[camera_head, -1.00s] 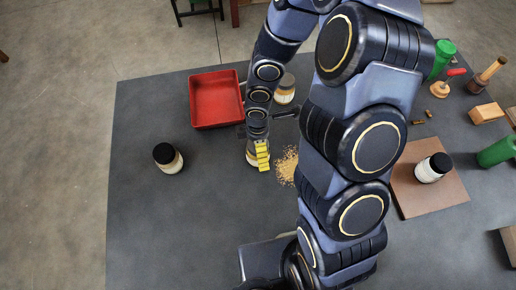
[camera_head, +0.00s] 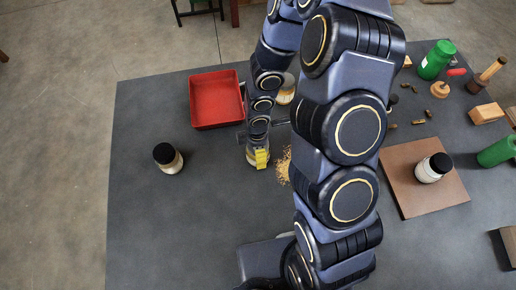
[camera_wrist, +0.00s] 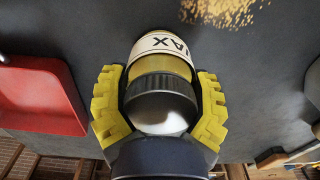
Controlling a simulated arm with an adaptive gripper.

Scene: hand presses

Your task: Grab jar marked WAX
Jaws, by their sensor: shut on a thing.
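The jar marked WAX (camera_wrist: 160,71) has a black lid, an amber band and a white label; the letters "AX" show clearly, and the rest is turned out of sight. My gripper (camera_wrist: 158,88) has its yellow pads on both sides of the jar and is shut on it. In the head view my gripper (camera_head: 261,159) is at the middle of the table, and the jar's pale lower part (camera_head: 251,157) shows beside the pad. My arm hides most of the jar there. I cannot tell whether its base touches the table.
A red tray (camera_head: 193,112) lies just behind and left. Spilled grains (camera_head: 283,170) lie right of the jar. Other black-lidded jars stand at left (camera_head: 168,158) and on a brown board at right (camera_head: 433,168); another jar (camera_head: 285,91) is behind. The front left table is clear.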

